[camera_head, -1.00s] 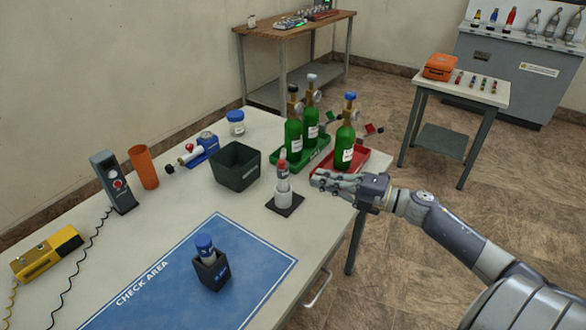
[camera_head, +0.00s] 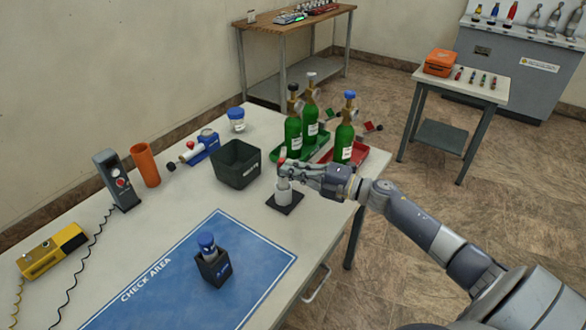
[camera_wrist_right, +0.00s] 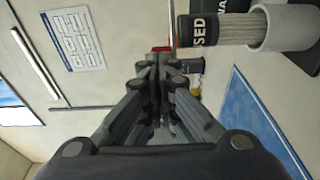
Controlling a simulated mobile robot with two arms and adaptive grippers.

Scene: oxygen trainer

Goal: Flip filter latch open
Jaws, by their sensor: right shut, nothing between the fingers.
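The filter stands upright in a white cup (camera_head: 283,196) on a small dark base plate (camera_head: 285,204) near the table's right edge. My right gripper (camera_head: 286,169) is shut and empty, its fingertips at the filter's upper end, partly covering it. In the right wrist view the filter (camera_wrist_right: 225,29) has a black band reading "USED" and a pleated body in the white cup (camera_wrist_right: 284,27). A red part (camera_wrist_right: 162,48), possibly the latch, shows just beyond the closed fingertips (camera_wrist_right: 162,62); I cannot tell whether they touch. My left gripper is not in view.
A dark open bin (camera_head: 237,165) stands left of the filter. Green cylinders (camera_head: 344,142) in green and red trays stand close behind my right gripper. A small dark holder with a blue-capped item (camera_head: 211,262) sits on the blue check area (camera_head: 165,290), mostly clear.

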